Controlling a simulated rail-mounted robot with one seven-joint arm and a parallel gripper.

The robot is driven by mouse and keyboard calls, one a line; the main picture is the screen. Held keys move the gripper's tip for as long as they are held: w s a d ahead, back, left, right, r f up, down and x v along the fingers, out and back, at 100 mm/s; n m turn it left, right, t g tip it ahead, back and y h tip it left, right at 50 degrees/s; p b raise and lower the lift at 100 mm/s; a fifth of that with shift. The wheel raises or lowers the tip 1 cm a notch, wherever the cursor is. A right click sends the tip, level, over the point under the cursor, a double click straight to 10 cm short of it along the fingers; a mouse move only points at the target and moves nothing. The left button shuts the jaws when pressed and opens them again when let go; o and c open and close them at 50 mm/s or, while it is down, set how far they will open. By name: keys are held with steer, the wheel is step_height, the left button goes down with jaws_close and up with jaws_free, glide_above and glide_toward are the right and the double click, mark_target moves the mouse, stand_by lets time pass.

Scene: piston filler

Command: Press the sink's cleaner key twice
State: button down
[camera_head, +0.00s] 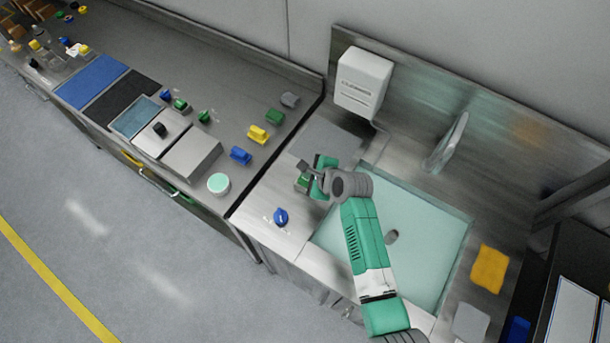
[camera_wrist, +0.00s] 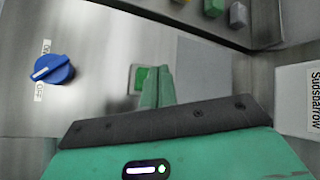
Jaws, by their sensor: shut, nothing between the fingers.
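The green key (camera_wrist: 140,79) sits in a pale frame on the steel sink top in the wrist view. In the head view a bit of green that looks like the key (camera_head: 301,181) shows beside my gripper (camera_head: 310,177), which partly covers it. In the wrist view my gripper's green fingers (camera_wrist: 157,86) are together, empty, and overlap the key's right side. I cannot tell whether they touch it. A white cleaner dispenser (camera_head: 363,82) hangs on the back panel behind the sink basin (camera_head: 428,238).
A blue knob (camera_head: 281,217) with labels is on the sink top, left of the key in the wrist view (camera_wrist: 53,70). A faucet (camera_head: 447,146) stands behind the basin. A yellow cloth (camera_head: 490,269) lies at right. The left bench holds a blue block (camera_head: 240,155) and several others.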

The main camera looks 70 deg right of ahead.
step_height(320, 180, up, 4)
steer(key=p, duration=0.3)
steer(key=shift+p, duration=0.3)
steer(key=shift+f, duration=0.1)
stand_by(0.3)
